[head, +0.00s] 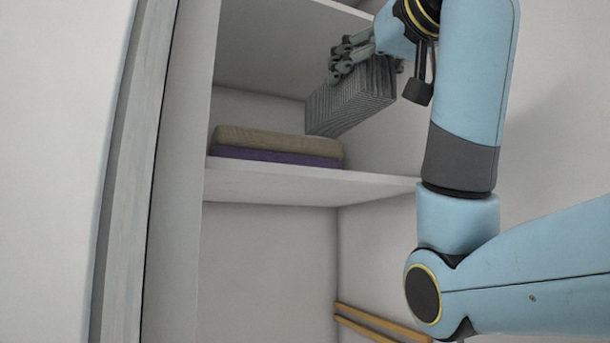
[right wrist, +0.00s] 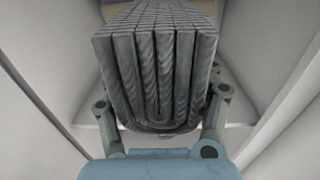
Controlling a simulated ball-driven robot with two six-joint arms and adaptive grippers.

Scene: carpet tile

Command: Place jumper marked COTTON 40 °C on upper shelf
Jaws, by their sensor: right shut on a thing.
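A folded grey, ribbed jumper (head: 352,98) is held in my right gripper (head: 352,55) inside a white cupboard, above a shelf. It hangs tilted and apart from the shelf board. In the right wrist view the jumper (right wrist: 155,75) fills the middle, its folded layers facing the camera, with a finger on each side. No label can be read on it. The shelf (head: 300,188) carries a folded beige cloth (head: 280,143) on a folded purple cloth (head: 275,157), left of the jumper. My left gripper does not show.
Another shelf board (head: 335,10) runs above the jumper at the top. The cupboard's side wall and frame (head: 130,180) stand at the left. Below the shelf is an open space with wooden rails (head: 375,325) at lower right. The shelf's right part looks bare.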

